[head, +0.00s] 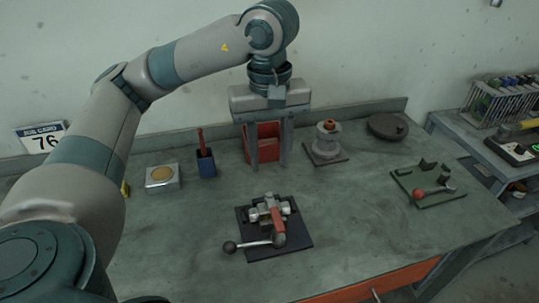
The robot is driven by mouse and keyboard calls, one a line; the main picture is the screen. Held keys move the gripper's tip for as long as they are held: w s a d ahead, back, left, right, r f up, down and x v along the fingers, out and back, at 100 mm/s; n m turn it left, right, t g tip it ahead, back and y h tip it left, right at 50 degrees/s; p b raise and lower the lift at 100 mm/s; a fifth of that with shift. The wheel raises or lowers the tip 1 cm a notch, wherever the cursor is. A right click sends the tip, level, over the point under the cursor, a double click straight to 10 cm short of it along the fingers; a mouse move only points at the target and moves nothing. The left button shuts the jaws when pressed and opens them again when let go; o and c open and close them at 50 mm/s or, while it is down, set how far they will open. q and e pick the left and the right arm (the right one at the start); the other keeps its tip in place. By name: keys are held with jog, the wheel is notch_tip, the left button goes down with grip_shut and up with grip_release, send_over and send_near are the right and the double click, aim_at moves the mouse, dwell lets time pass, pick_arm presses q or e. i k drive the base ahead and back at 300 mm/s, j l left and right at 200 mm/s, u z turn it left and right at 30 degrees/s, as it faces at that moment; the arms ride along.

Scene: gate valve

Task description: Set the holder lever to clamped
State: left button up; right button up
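A green plate fixture (430,185) lies at the right of the bench, with small dark blocks and a short lever ending in a red ball (419,193). A dark square plate (262,252) lies at the front middle. It carries a grey metal device with a red-brown part (276,216) and a metal lever ending in a dark ball (229,247), pointing left. I cannot tell for sure which one is the holder lever. My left gripper (270,160) points down behind the dark plate, its two fingers apart and apparently empty, clear of both levers. My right gripper is not in view.
A red bin (262,143) stands behind the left gripper's fingers. A blue cup with a red-handled tool (206,162) and a pale box (162,177) stand left. A spool-like part (327,143) and a dark disc (388,127) stand at the back. The bench's right front is clear.

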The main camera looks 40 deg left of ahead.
aim_at(277, 240)
jog(key=u, duration=1.1)
